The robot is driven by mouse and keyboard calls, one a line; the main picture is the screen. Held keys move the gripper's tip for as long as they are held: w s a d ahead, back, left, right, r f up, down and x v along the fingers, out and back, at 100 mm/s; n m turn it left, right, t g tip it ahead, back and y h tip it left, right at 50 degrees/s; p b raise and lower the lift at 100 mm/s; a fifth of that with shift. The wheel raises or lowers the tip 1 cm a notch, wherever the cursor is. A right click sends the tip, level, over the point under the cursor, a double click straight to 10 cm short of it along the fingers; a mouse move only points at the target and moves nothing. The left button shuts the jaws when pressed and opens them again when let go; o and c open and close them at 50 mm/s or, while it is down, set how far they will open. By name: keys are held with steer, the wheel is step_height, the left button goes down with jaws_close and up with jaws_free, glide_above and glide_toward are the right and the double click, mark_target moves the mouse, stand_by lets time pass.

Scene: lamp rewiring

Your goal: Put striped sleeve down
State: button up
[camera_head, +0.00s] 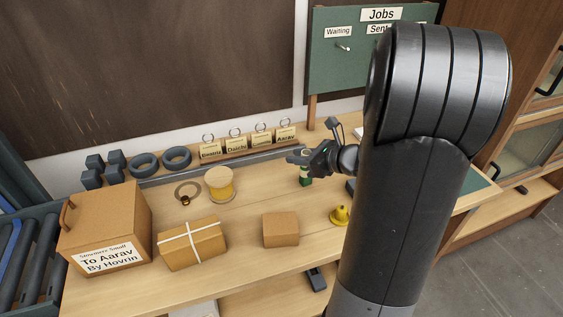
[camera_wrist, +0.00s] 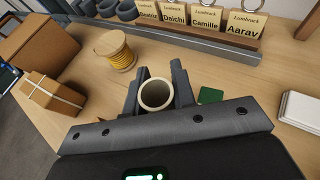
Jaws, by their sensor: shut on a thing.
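The striped sleeve (camera_head: 305,174) shows as a small green and pale upright piece under my gripper (camera_head: 300,158) in the head view. In the wrist view it is a hollow tube (camera_wrist: 157,95) with a cream rim, open end up, between the two dark fingers of my gripper (camera_wrist: 158,92). My gripper is shut on it. The sleeve stands about upright over the bench. I cannot tell whether its lower end touches the bench top. My fingers hide part of its side.
A small green square (camera_wrist: 210,96) lies right of my fingers. Name tags (camera_head: 236,144) stand behind.

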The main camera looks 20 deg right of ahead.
steer(key=shift+s+d+r, duration=0.25)
steer(key=shift+d+r, duration=0.1)
steer(key=s+a+r+n+g+y, duration=0.1)
steer(key=s+r+n+g+y, duration=0.2)
steer(key=s, duration=0.5)
steer(key=s+a+r+n+g+y, duration=0.1)
steer(key=s+r+n+g+y, duration=0.15)
steer(key=s+n+g, duration=0.4)
steer(key=m+t, duration=0.2)
glide_above(271, 223)
step_height(271, 223, down, 6)
steer(key=shift+s+f, duration=0.1)
steer(key=shift+f, duration=0.05)
steer(key=shift+f+h, duration=0.25)
steer(key=shift+f, duration=1.7)
steer(key=shift+f, duration=0.15)
steer(key=o, duration=0.9)
steer(key=shift+o, duration=0.2)
